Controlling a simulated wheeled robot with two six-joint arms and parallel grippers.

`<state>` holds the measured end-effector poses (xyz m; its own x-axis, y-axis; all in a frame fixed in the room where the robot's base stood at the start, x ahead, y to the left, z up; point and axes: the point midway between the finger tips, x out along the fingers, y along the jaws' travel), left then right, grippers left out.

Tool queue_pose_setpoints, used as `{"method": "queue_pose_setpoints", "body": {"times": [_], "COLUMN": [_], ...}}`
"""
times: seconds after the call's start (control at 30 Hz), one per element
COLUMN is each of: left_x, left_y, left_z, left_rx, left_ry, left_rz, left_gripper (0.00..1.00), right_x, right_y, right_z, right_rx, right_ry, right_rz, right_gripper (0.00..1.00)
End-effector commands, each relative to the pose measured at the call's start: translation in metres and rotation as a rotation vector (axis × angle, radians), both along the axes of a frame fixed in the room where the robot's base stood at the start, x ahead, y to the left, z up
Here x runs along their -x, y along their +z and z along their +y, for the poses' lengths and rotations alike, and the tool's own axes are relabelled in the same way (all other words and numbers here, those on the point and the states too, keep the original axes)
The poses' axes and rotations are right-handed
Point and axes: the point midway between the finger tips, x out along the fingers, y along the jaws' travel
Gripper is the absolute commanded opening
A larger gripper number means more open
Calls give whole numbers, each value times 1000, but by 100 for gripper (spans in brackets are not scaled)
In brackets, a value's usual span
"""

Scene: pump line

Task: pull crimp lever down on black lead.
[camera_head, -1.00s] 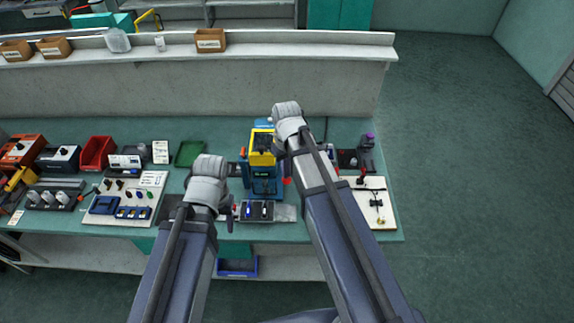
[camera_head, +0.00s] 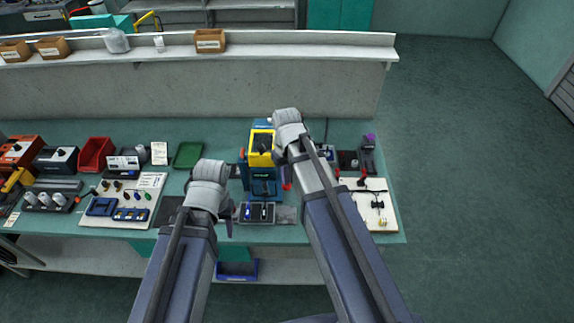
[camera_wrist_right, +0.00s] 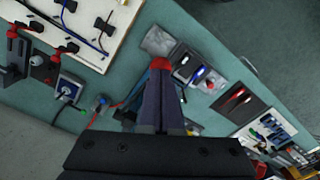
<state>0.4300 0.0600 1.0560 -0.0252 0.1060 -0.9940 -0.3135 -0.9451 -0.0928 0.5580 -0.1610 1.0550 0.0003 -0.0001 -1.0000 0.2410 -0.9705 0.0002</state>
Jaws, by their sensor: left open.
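The crimp press (camera_head: 262,150), yellow on top and blue below, stands mid-bench. A red knob (camera_head: 287,186), which looks like the crimp lever's end, shows low at its right side. In the right wrist view the red knob (camera_wrist_right: 160,64) is at the tips of my right gripper (camera_wrist_right: 161,78), whose dark fingers lie close together around it. My right forearm hides most of this gripper in the head view. My left gripper (camera_head: 229,226) is open and empty, low at the front, left of a tray (camera_head: 257,221) with lead pieces. I cannot single out the black lead.
A white board (camera_head: 365,212) with black cables lies at the right, also in the right wrist view (camera_wrist_right: 88,40). A green tray (camera_head: 188,155), red bin (camera_head: 96,153) and parts board (camera_head: 115,214) stand left. A blue bin (camera_head: 237,270) sits below the bench's front.

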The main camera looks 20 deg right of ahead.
Motion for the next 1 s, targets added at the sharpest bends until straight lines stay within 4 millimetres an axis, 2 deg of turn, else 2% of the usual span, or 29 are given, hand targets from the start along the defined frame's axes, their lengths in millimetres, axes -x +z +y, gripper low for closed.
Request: {"method": "queue_pose_setpoints", "body": {"times": [0.27,0.67,1.0], "left_x": [0,0,0], "left_y": [-18,-18,-36], "left_z": [0,0,0], "left_rx": [0,0,0], "left_ry": [0,0,0], "left_rz": [0,0,0], "left_gripper": [56,56,56], "right_x": [4,4,6], "right_y": [-18,-18,-36], "right_z": [1,1,2], "right_rx": [0,0,0], "right_ry": [0,0,0], "right_rz": [0,0,0], "right_gripper": [0,0,0]}}
